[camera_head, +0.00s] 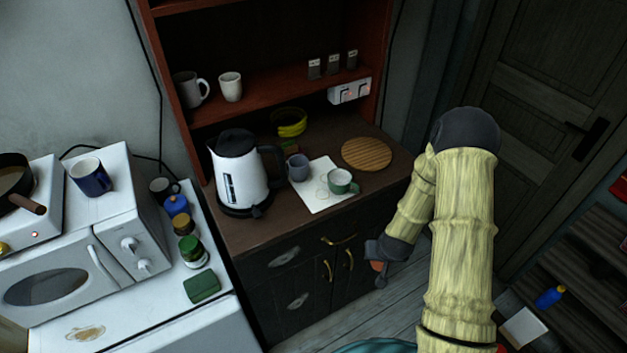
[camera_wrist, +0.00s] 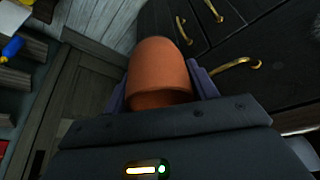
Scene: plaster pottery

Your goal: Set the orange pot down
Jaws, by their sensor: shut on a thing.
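The orange pot (camera_wrist: 160,68) is between the fingers of my gripper (camera_wrist: 160,88) in the wrist view. The fingers press on its two sides. In the head view only a small orange part of the pot (camera_head: 377,266) shows beside my gripper (camera_head: 376,276). My gripper is in front of the dark cabinet, below its top and above the floor. My forearm covers part of this area in the head view.
The dark cabinet top (camera_head: 258,233) holds a kettle (camera_head: 238,172), a grey cup (camera_head: 298,167), a green cup (camera_head: 340,181) on paper, and a round wooden board (camera_head: 367,153). Brass handles (camera_head: 349,258) stick out of the cabinet front. A microwave (camera_head: 75,275) stands at left.

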